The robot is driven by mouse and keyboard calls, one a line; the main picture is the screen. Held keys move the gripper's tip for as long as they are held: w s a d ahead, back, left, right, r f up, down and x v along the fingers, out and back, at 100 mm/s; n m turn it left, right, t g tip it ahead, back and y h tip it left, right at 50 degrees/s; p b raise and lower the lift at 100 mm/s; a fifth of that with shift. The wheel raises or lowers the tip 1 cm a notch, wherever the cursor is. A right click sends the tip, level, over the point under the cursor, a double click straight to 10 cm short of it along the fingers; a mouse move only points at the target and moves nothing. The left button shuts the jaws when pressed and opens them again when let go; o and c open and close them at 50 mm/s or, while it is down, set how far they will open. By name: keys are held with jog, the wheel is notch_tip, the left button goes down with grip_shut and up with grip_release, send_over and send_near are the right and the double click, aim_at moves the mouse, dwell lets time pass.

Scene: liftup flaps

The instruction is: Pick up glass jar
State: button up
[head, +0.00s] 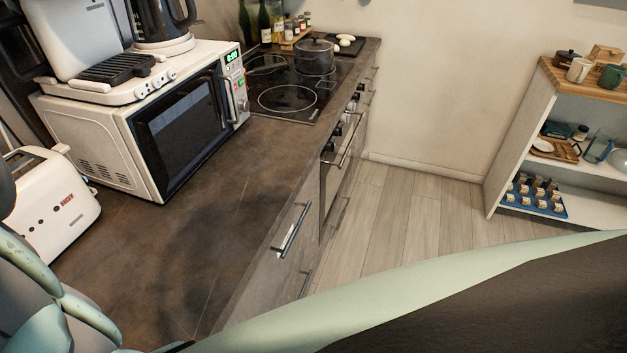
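A clear bluish glass vessel (598,147) stands on the middle level of the shelf unit at the far right. It may be the glass jar, but it is too small to be sure. A small dark-lidded container (580,132) is just left of it. Pale green parts of my own body fill the lower left corner and the bottom right. My gripper's fingers do not show, so its state and its distance from the glass vessel cannot be seen.
The shelf unit (516,160) also holds a wooden tray (565,153), a blue tray of small jars (536,206) and cups on top. The counter (232,205) carries a microwave (150,125), toaster (48,205) and pot (314,57). Bare floor (410,205) lies between counter and shelf.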

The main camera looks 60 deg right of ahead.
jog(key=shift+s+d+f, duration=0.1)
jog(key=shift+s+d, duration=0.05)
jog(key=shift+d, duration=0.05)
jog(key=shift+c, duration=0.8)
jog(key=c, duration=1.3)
